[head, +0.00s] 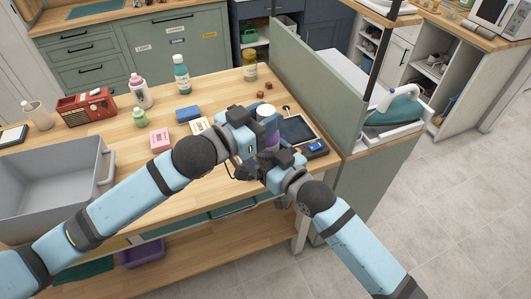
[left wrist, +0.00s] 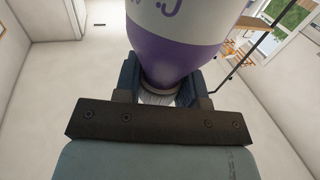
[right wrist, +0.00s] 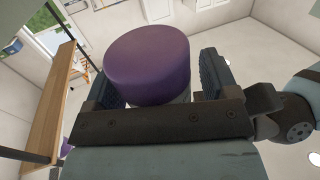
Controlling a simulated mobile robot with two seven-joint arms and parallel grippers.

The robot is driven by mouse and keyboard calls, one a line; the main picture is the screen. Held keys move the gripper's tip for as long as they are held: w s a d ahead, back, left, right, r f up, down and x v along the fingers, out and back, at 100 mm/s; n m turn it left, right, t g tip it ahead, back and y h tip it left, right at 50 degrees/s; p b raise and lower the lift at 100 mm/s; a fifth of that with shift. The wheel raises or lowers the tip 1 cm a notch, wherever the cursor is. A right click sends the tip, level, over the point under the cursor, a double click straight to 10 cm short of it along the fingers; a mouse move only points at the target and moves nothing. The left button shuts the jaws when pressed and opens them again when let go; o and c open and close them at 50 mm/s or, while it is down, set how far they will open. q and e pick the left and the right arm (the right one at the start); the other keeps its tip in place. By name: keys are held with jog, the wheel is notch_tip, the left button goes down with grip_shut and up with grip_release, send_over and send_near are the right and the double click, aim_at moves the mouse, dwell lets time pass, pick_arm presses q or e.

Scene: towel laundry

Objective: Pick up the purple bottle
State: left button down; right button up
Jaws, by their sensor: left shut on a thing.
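The purple bottle (head: 270,139), white and purple, is off the table, between my two grippers near the table's front right corner. My left gripper (head: 257,143) is shut on it. In the left wrist view, the bottle (left wrist: 178,55) shows a purple body with a white label, and its pale ridged narrow part sits between the fingers. My right gripper (head: 266,168) is just below and has its fingers apart. In the right wrist view, a round purple end of the bottle (right wrist: 148,65) lies between those fingers, with a gap by the right finger. Contact there is unclear.
A green partition (head: 315,95) stands right. The floor at right is clear.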

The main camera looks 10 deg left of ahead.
jog(key=c, duration=0.7)
pick_arm(q)
jog(key=c, duration=0.6)
grip_release()
pick_arm(e)
jog(key=shift+c, duration=0.9)
